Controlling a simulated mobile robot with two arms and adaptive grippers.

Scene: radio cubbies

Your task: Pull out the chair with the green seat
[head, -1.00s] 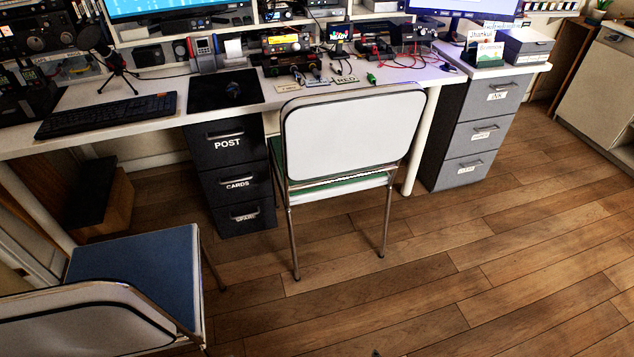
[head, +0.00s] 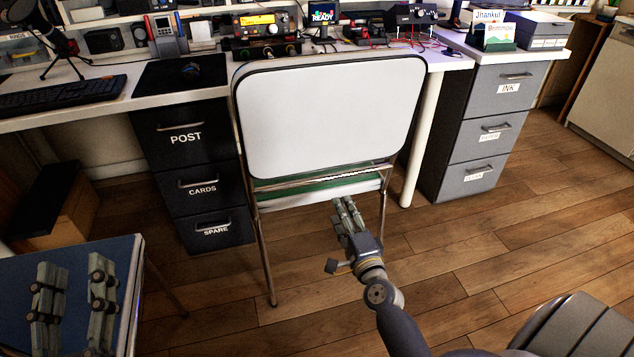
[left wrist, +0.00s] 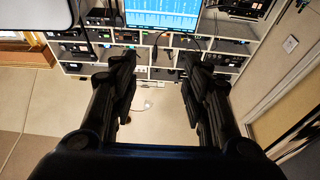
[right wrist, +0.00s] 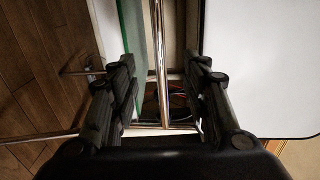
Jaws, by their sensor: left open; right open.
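The chair with the green seat stands at the desk with its white backrest (head: 328,115) facing me. A thin strip of its green seat (head: 310,189) shows below the backrest. My right gripper (head: 347,207) is open just below and in front of the backrest. In the right wrist view, a chrome tube (right wrist: 158,60) lines up between the open fingers (right wrist: 158,80), with the green seat (right wrist: 131,30) left and the backrest (right wrist: 262,60) right. How deep the tube sits cannot be told.
The white desk (head: 75,107) holds a keyboard and radios. A dark drawer unit (head: 190,165) stands left of the chair, a grey one (head: 485,130) right of it. The wooden floor (head: 500,230) to the right is clear.

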